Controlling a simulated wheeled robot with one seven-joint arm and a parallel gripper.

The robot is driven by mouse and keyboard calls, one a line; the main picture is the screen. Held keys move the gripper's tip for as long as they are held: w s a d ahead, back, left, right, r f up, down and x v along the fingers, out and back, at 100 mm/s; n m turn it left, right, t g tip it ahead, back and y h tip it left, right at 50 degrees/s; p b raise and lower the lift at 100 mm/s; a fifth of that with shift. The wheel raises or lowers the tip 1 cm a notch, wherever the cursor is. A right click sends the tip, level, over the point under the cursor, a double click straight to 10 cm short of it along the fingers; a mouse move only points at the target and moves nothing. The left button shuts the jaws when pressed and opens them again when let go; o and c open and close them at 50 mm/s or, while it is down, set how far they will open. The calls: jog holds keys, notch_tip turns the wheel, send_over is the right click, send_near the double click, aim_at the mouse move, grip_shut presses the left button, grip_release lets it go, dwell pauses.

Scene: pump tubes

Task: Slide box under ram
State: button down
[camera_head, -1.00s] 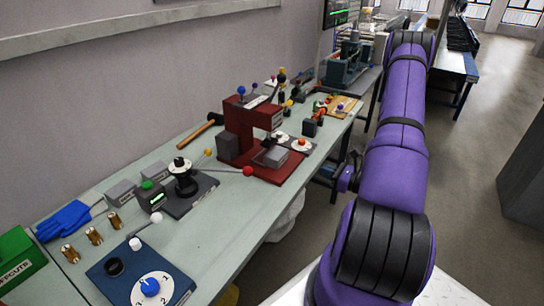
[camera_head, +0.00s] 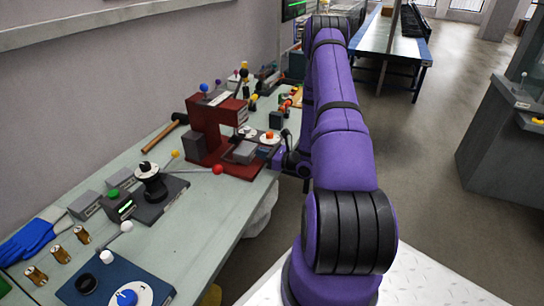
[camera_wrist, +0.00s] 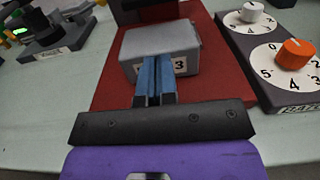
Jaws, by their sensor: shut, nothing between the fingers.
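The grey box (camera_wrist: 160,46) with a number label sits on the red base plate (camera_wrist: 218,85) of the press in the wrist view. In the head view the box (camera_head: 243,152) lies on the base in front of the dark red press (camera_head: 212,127) with its overhanging head. My gripper (camera_wrist: 152,62) is shut and empty, its blue fingers together at the near face of the box, covering part of the label. I cannot tell whether they touch it. In the head view my gripper is largely hidden beside the press.
A dial panel with an orange knob (camera_wrist: 295,52) stands right of the base. In the head view a red-balled lever (camera_head: 217,169) sticks out at the press's front left. A black-topped device (camera_head: 152,185) and a blue dial box (camera_head: 118,284) stand nearer.

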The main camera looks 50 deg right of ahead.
jog(key=shift+w+a, duration=0.15)
jog(key=shift+w, duration=0.3)
jog(key=shift+x, duration=1.05)
jog(key=shift+s, duration=0.1)
jog(key=shift+s, duration=0.25)
jog(key=v, duration=1.3)
jog(key=shift+s+d, duration=0.15)
jog(key=shift+d, duration=0.05)
